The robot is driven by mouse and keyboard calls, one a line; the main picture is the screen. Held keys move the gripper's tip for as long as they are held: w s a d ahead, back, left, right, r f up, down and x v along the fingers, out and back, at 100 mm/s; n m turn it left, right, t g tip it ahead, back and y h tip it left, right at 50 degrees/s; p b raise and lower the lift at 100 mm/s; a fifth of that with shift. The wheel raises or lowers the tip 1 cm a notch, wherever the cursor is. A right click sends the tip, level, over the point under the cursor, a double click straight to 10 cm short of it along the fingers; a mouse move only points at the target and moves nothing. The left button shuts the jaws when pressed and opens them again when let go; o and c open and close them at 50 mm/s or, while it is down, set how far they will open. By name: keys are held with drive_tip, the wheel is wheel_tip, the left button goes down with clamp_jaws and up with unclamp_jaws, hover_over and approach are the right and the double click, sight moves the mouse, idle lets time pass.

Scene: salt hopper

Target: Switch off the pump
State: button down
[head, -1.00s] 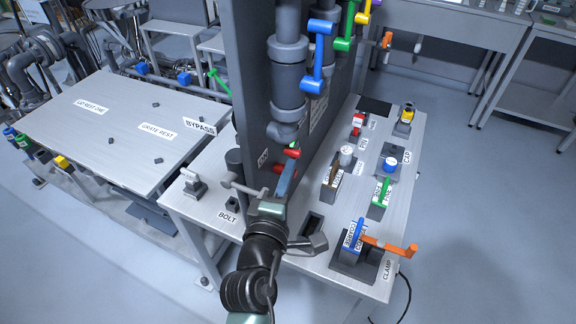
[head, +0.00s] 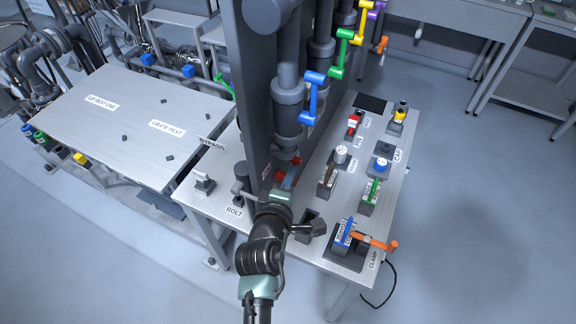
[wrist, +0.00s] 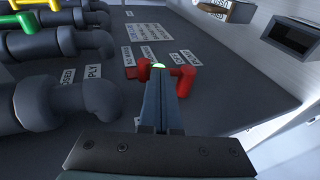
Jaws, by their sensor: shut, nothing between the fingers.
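A red handle (wrist: 187,80) with a second red part (wrist: 138,71) beside it sits on the dark upright panel in the wrist view. A small green light shows between them, just past my fingertips. Contact is not clear. In the head view my gripper (head: 290,176) is low against the panel, beside the red part (head: 281,174), which it partly hides.
Grey pipes with blue (head: 313,98), green and yellow handles stand on the panel above my gripper. To the right, the bench (head: 318,192) carries several labelled controls, including a blue one with an orange clamp (head: 374,242). A bolt fixture (head: 240,190) stands left of the panel.

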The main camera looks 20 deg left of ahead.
drive_tip(key=shift+w+r+g+p, duration=0.25)
drive_tip(key=shift+w+g+p, duration=0.15)
drive_tip(key=shift+w+p, duration=0.9)
drive_tip(key=shift+s, duration=0.2)
drive_tip(key=b+v, duration=0.1)
drive_tip(key=v, duration=1.1)
drive_tip(key=shift+s, duration=0.3)
drive_tip(key=shift+d+r, duration=0.1)
